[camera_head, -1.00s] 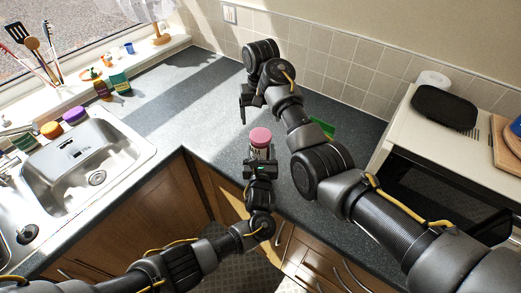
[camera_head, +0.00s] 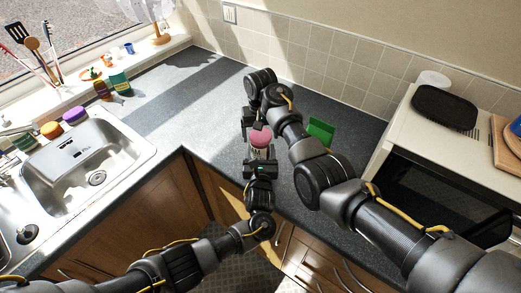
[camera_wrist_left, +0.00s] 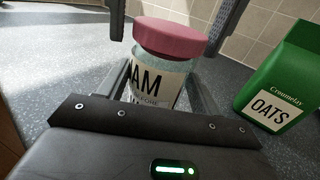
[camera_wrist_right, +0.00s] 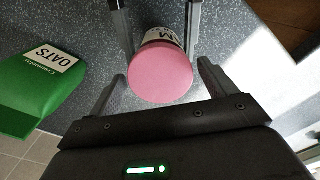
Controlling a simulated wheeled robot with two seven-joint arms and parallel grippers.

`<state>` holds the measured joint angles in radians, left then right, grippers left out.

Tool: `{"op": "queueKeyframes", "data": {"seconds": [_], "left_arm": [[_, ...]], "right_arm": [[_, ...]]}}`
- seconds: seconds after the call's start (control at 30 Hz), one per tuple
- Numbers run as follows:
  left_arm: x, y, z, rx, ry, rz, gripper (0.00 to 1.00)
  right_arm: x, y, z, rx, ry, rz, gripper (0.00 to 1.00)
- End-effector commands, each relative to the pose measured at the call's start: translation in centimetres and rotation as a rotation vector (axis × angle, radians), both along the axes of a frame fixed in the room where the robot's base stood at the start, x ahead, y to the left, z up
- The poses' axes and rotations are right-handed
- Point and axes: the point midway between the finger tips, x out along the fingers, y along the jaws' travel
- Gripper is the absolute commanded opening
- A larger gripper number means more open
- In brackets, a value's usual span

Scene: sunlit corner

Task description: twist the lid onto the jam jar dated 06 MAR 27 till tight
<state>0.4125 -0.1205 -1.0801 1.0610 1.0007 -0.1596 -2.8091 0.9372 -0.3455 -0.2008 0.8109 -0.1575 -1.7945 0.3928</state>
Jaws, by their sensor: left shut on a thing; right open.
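The jam jar (camera_wrist_left: 152,88) has a white label with "AM" showing; its date cannot be read here. A pink lid (camera_wrist_left: 170,38) sits on top of the jar. In the head view the lid (camera_head: 261,138) shows above my left gripper (camera_head: 260,160). My left gripper is shut around the jar's body. My right gripper (camera_head: 250,120) is open, reaching down over the jar from behind. In the right wrist view the pink lid (camera_wrist_right: 160,74) lies between the right fingers, with a gap at the sides. Whether the lid is tight cannot be told.
A green oats carton (camera_wrist_left: 287,85) stands to the right of the jar, close to my right arm. A microwave (camera_head: 440,150) stands further right. The sink (camera_head: 80,160) is at left. The counter left of the jar is clear.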

Motion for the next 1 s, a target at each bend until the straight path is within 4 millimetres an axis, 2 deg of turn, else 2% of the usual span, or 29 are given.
{"op": "queueKeyframes", "data": {"seconds": [0.23, 0.57, 0.63, 0.7, 0.83, 0.87, 1.0], "left_arm": [[0.03, -0.03, 0.11, -0.001, -0.002, 0.0, 0.01], [0.03, -0.02, 0.11, -0.001, -0.002, 0.0, 0.01], [0.03, -0.01, 0.1, -0.001, -0.002, 0.0, 0.01], [0.03, -0.01, 0.1, -0.001, -0.002, 0.0, 0.01], [0.03, 0.0, 0.1, -0.001, -0.002, 0.0, 0.01], [0.03, 0.0, 0.1, -0.001, -0.002, 0.0, 0.01], [0.03, 0.0, 0.09, -0.001, -0.002, 0.0, 0.01]], "right_arm": [[0.0, 0.0, -0.01, 0.0, 0.0, 0.0, 0.82], [0.01, 0.0, 0.01, 0.0, 0.0, 0.0, 0.39], [0.01, 0.0, 0.02, 0.0, 0.0, -0.012, 0.38], [0.01, 0.02, 0.0, -0.001, 0.0, -0.099, 0.38], [0.02, -0.01, 0.01, 0.0, 0.0, -0.088, 0.38], [0.02, -0.01, 0.01, 0.0, 0.0, -0.088, 0.67], [0.02, -0.01, 0.01, 0.0, 0.0, -0.087, 0.85]]}}
